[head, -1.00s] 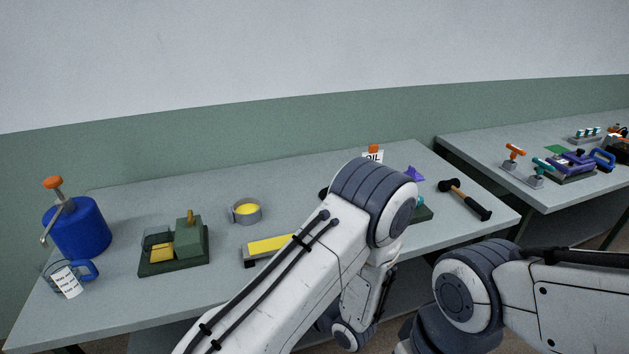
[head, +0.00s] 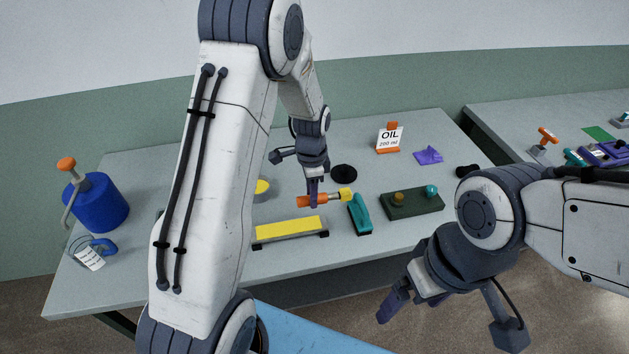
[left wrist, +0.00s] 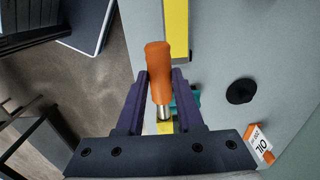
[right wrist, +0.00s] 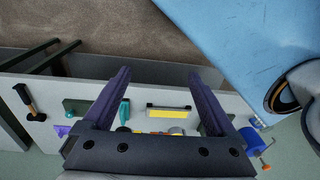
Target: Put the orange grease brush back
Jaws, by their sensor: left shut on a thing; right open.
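The orange grease brush has an orange handle (head: 307,201), a metal ferrule and yellow bristles (head: 346,194). My left gripper (head: 313,196) is shut on its handle and holds it level above the bench. In the left wrist view the handle (left wrist: 159,62) lies between the fingers (left wrist: 162,76), with the ferrule (left wrist: 163,112) toward the palm. A grey tin with yellow contents (head: 262,187) is partly hidden behind my left arm. My right gripper (head: 392,304) is low in front of the bench; the right wrist view shows its fingers (right wrist: 159,72) open and empty.
A yellow bar in a grey holder (head: 291,230), a teal tool (head: 360,213) and a green tray with knobs (head: 410,203) lie near the brush. Behind are a black disc (head: 344,174), oil bottle (head: 389,139) and purple cloth (head: 428,155). A blue can (head: 100,204) stands left.

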